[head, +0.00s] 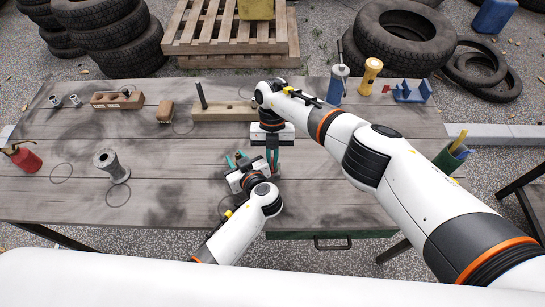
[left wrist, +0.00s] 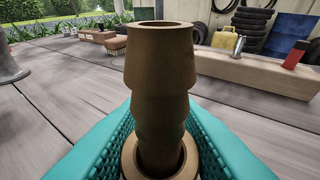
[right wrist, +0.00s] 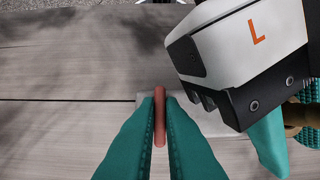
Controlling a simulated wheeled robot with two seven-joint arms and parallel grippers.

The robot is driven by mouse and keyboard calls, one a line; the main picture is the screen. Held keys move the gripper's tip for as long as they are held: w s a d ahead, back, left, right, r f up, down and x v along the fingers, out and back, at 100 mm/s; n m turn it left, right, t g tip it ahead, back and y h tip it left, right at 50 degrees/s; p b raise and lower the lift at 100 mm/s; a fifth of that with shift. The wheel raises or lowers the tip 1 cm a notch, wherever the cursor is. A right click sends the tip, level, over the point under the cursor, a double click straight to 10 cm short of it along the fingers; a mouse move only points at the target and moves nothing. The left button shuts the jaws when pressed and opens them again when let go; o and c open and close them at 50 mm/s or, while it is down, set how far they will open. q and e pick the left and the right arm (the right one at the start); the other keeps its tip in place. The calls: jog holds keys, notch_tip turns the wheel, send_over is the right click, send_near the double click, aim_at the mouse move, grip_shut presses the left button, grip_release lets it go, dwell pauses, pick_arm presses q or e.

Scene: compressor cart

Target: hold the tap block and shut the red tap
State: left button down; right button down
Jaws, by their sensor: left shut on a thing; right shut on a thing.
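My left gripper (head: 238,158) is low over the middle of the table. In the left wrist view its teal fingers (left wrist: 160,112) are shut around a ribbed brass fitting (left wrist: 160,60), the visible part of the tap block, which stands upright between them. My right gripper (head: 272,163) comes down from above, just right of the left one. In the right wrist view its teal fingers (right wrist: 160,100) are shut on a narrow red bar, the red tap's handle (right wrist: 160,130). The left gripper's white housing (right wrist: 235,50) is close on the right there. The tap's body is mostly hidden.
A wooden block with a black upright rod (head: 225,111) lies behind the grippers. A brush (head: 165,112), a metal spool (head: 112,168) and a red can (head: 22,158) are to the left. A blue bottle (head: 337,86) and blue vise (head: 408,92) stand at the back right. The front-left tabletop is clear.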

dwell(0.4)
jog(key=c, duration=1.5)
grip_release()
jog(key=shift+c, duration=0.2)
jog(key=shift+a, duration=0.1)
jog(key=m+y, duration=0.1)
jog(key=m, duration=0.3)
jog(key=shift+s+m+y, duration=0.1)
jog(key=shift+m+y, duration=0.2)
jog(key=shift+y, duration=0.1)
jog(key=m, duration=0.1)
jog(key=m+y, duration=0.1)
jog(key=m, duration=0.1)
jog(key=m+t, duration=0.1)
jog(key=m, duration=0.1)
jog(key=shift+d+y, duration=0.3)
jog(key=shift+y, duration=0.1)
jog(key=d+r+m+t+y, duration=0.1)
jog(key=d+r+m+t, duration=0.2)
jog(key=r+m, duration=0.5)
jog(key=v, duration=0.3)
jog(key=shift+d+r, duration=0.2)
jog(key=shift+d, duration=0.15)
